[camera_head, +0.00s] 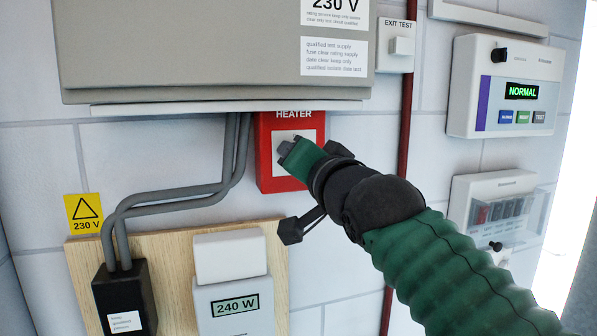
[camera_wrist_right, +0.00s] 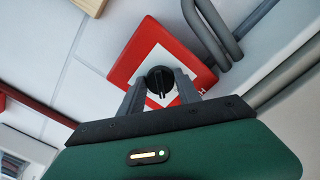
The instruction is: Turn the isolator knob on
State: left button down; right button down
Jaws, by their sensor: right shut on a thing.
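The isolator is a red box labelled HEATER (camera_head: 265,165) with a white face plate, on the tiled wall below a grey cabinet. In the head view my right gripper (camera_head: 287,150) reaches its face and hides the knob. In the right wrist view the round black knob (camera_wrist_right: 160,80) sits on the white plate of the red box (camera_wrist_right: 132,58). The two fingers of my right gripper (camera_wrist_right: 160,92) stand on either side of it, shut on it. The knob's ridge runs roughly up and down in that view. My left gripper is not in view.
A grey cabinet (camera_head: 210,50) overhangs the isolator. Grey conduits (camera_head: 175,190) run close on its left. A panel (camera_head: 508,88) at right reads NORMAL. A dark red pipe (camera_head: 404,130) runs down the wall.

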jog(key=m+b, duration=0.3)
jog(key=m, duration=0.7)
jog(key=shift+f, duration=0.2)
jog(key=shift+m, duration=0.4)
jog(key=c, duration=1.1)
grip_release()
jog(key=shift+o, duration=1.1)
jog(key=shift+d+r, duration=0.1)
jog(key=shift+d, duration=0.1)
jog(key=shift+s, duration=0.1)
